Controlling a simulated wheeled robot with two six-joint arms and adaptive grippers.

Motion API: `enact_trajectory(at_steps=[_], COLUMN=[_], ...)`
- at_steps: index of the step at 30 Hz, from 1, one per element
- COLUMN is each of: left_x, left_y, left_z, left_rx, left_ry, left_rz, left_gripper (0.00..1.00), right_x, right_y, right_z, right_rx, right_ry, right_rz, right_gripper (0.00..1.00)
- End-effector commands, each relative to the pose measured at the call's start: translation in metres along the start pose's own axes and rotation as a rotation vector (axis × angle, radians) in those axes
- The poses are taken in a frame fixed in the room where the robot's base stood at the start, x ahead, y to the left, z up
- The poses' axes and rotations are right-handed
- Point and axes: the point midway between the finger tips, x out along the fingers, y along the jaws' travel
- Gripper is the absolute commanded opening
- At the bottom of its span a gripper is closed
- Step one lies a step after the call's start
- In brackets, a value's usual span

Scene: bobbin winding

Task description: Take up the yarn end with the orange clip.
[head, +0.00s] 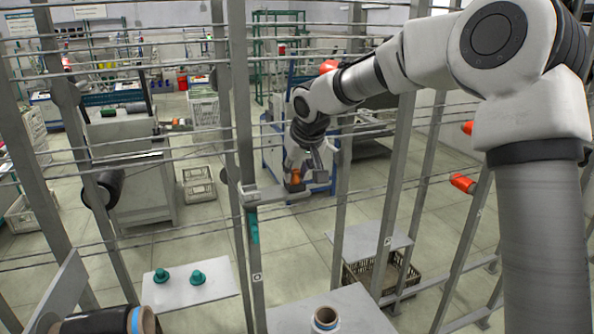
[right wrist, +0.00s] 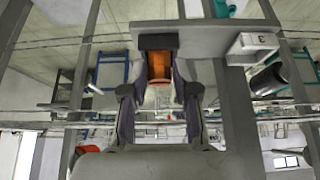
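The orange clip (head: 294,178) sits at the end of a grey bracket (head: 265,194) on an upright post. In the right wrist view the clip (right wrist: 160,68) is under a dark block on the bracket (right wrist: 205,42). My right gripper (head: 306,174) is open, with its two fingers on either side of the clip; it also shows in the right wrist view (right wrist: 159,82). I cannot tell whether either finger touches the clip. I cannot pick out a yarn end. My left gripper is not in view.
Metal posts and thin horizontal wires cross the space around my right arm. Two teal cones (head: 197,277) stand on a white shelf (head: 215,295). A teal strip (head: 254,228) hangs by the post below the bracket.

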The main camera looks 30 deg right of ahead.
Motion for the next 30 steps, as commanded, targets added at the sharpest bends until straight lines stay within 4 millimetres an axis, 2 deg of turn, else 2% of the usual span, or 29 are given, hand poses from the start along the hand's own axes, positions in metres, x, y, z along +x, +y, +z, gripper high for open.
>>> enact_trajectory(at_steps=[8, 18, 30], left_x=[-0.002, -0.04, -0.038], left_y=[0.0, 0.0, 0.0], left_z=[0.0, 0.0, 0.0], left_rx=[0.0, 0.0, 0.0], left_ry=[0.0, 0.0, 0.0], left_rz=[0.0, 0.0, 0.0], left_gripper=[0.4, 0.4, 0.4], right_x=[-0.002, -0.041, -0.04], right_y=[0.0, 0.0, -0.001], right_z=[-0.001, -0.022, -0.023], right_rx=[0.0, -0.001, 0.006], right_ry=[-0.001, 0.0, -0.001], right_rz=[0.0, 0.001, 0.018], right_gripper=[0.0, 0.0, 0.0])
